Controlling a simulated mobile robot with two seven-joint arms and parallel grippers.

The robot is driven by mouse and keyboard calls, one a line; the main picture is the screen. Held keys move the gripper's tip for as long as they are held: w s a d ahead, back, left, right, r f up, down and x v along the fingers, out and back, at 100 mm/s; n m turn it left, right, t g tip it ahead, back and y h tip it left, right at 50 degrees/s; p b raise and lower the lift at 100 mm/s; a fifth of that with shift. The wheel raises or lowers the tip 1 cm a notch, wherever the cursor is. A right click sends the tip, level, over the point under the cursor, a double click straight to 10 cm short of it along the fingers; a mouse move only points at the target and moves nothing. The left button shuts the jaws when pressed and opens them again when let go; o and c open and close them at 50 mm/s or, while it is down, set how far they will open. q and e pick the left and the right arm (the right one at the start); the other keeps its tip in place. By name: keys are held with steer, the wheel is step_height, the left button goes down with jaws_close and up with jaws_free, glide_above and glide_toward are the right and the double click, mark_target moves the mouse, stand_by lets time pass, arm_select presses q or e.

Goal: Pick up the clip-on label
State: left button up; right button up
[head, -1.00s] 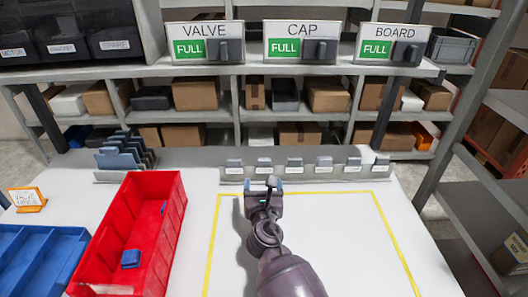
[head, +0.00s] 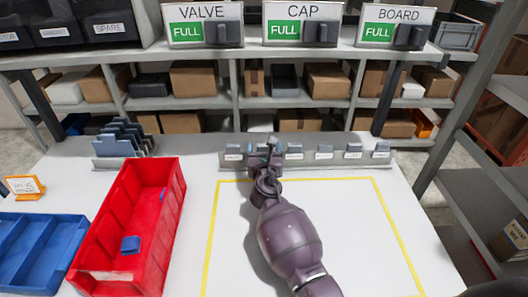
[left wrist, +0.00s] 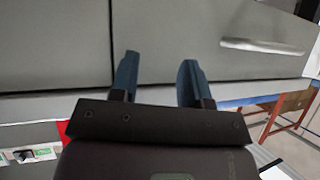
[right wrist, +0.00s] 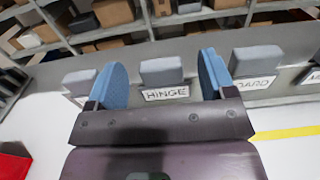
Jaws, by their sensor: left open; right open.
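Clip-on labels with grey blocks and white name strips stand in a row on a grey rail (head: 310,163) at the back of the table. In the right wrist view a label reading HINGE (right wrist: 166,94) shows between the blue fingers of my right gripper (right wrist: 161,75). The gripper is open; whether the fingers reach around the label or stop short, I cannot tell. In the head view my right gripper (head: 263,160) covers this part of the row. My left gripper (left wrist: 157,75) is open and empty, facing a grey panelled surface; it is outside the head view.
A red bin (head: 98,240) with a small blue block (head: 130,244) stands left of the yellow-outlined area (head: 207,240). A blue tray (head: 40,250), an orange-framed sign (head: 24,187) and a rack of grey-blue plates (head: 125,140) are further left. The outlined area is otherwise clear.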

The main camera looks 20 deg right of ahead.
steer(key=shift+x, duration=1.1)
steer(key=shift+c, duration=0.4)
steer(key=c, duration=0.9)
